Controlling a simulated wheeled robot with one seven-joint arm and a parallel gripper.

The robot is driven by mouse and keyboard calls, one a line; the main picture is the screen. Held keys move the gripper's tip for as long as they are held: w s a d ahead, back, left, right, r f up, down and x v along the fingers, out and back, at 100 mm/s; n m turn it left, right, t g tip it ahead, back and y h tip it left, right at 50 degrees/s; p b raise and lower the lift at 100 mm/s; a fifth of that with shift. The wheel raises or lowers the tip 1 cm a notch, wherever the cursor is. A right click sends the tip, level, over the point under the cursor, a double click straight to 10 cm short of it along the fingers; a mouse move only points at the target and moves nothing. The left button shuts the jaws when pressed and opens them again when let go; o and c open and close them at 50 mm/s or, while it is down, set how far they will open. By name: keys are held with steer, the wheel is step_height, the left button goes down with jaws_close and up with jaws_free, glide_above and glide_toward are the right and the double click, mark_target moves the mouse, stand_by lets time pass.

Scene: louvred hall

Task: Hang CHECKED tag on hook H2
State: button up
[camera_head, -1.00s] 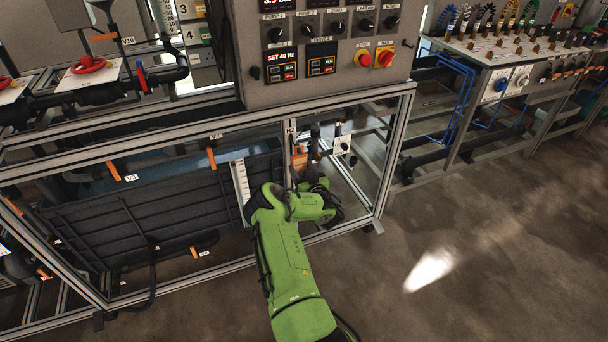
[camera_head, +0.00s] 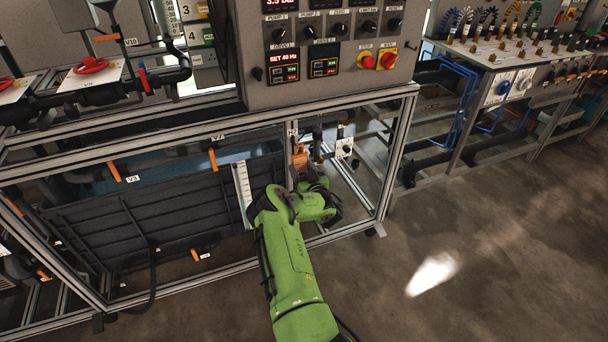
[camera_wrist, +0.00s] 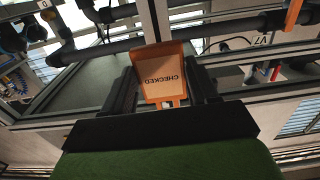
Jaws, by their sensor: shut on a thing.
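The orange CHECKED tag (camera_wrist: 161,62) is between the two black fingers of my gripper (camera_wrist: 164,92) in the wrist view. Its black lettering reads upside down there. In the head view the tag shows as a small orange patch (camera_head: 300,159), just beyond my gripper (camera_head: 304,178), whose fingers are mostly hidden by my green arm. A small H2 label (camera_head: 293,132) is on the frame post just above the tag. The hook itself is too small to make out, and I cannot tell whether the tag touches it.
The aluminium frame rail (camera_head: 170,146) runs above my gripper, with a control panel (camera_head: 330,55) over it. A dark tank (camera_head: 150,205) is left of my arm. Dark pipes (camera_head: 317,140) are close by on the right. Open floor (camera_head: 490,240) is at the right.

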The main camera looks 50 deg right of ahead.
mark_target(300, 169)
steer(key=shift+b+x, duration=1.45)
steer(key=shift+x, duration=0.3)
steer(key=shift+w+d, duration=0.1)
steer(key=shift+w, duration=0.05)
steer(key=shift+r, duration=0.1)
steer(key=shift+f, duration=0.75)
steer(key=o, duration=1.1)
